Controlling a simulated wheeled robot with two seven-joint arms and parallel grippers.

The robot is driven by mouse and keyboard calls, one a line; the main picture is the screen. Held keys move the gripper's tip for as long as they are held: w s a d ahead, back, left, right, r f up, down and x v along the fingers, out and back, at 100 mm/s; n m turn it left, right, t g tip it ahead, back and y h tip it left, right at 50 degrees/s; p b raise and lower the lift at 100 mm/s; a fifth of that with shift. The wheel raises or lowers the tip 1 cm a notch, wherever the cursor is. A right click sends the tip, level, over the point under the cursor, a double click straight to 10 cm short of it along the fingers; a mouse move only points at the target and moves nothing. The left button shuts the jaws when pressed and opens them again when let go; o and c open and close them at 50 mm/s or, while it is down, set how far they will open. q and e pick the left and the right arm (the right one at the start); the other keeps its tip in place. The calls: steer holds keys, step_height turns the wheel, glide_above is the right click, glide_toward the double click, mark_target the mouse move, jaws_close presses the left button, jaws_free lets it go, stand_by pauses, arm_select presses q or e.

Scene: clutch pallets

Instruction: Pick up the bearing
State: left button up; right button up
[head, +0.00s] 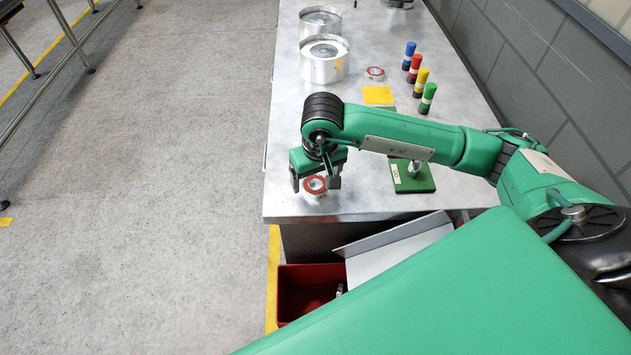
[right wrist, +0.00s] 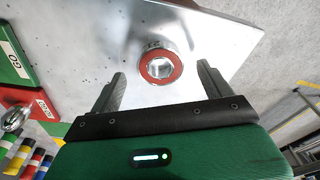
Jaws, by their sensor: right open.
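A small ring-shaped bearing (head: 315,185) with a red face and metal rim lies on the metal table near its front edge. In the right wrist view the bearing (right wrist: 161,67) is ahead of the fingertips, about midway between them. My right gripper (head: 315,185) is open above the bearing, with one finger on each side; in the right wrist view (right wrist: 160,80) nothing is between its fingers. A second red-faced bearing (head: 375,73) lies farther back on the table. My left gripper is not in view.
The metal table (head: 290,140) carries two silver cylinders (head: 324,62), several coloured markers (head: 428,98), a yellow square (head: 378,95) and a green GO block (head: 412,178). A red bin (head: 300,290) stands below the front edge. A grey wall (head: 530,75) runs along the right.

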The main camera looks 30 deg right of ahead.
steer(key=shift+w+f, duration=0.1)
steer(key=shift+f, duration=0.85)
steer(key=c, duration=1.2)
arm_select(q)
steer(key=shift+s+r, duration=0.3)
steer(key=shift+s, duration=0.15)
arm_select(e)
steer(key=shift+r, duration=0.1)
